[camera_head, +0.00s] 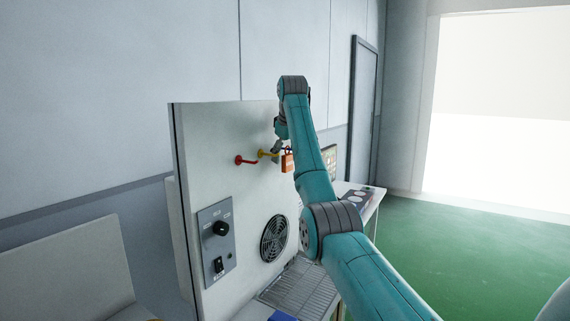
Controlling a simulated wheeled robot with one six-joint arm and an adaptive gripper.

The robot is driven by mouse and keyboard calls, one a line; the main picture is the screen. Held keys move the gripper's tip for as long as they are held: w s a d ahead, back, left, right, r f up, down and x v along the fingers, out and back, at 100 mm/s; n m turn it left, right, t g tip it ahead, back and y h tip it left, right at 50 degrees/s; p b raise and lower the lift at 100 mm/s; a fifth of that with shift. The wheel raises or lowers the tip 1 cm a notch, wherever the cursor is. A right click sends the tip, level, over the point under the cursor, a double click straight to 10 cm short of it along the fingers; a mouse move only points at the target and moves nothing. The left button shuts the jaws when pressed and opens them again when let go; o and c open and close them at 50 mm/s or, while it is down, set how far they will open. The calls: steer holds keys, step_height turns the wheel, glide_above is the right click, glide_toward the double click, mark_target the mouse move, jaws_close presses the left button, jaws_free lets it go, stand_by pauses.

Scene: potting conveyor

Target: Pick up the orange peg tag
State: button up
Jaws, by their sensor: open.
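The orange peg tag (287,163) hangs on the white upright panel, below the row of pegs and just left of my arm. My gripper (276,147) is close to it, slightly above and to its left, in front of the panel by the pegs. The gripper is small in the picture and partly covered by my arm. It is open, and I see nothing held in it. I cannot tell whether a finger touches the tag. My arm hides what lies directly right of the tag.
A control box (217,243) with a knob and a round fan grille (274,239) sit lower. A wire rack (300,287) lies below. Green floor (460,255) is free at right.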

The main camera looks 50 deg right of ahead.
steer(key=c, duration=1.1)
steer(key=shift+c, duration=0.2)
steer(key=shift+w+a+r, duration=0.1)
steer(key=shift+r, duration=0.2)
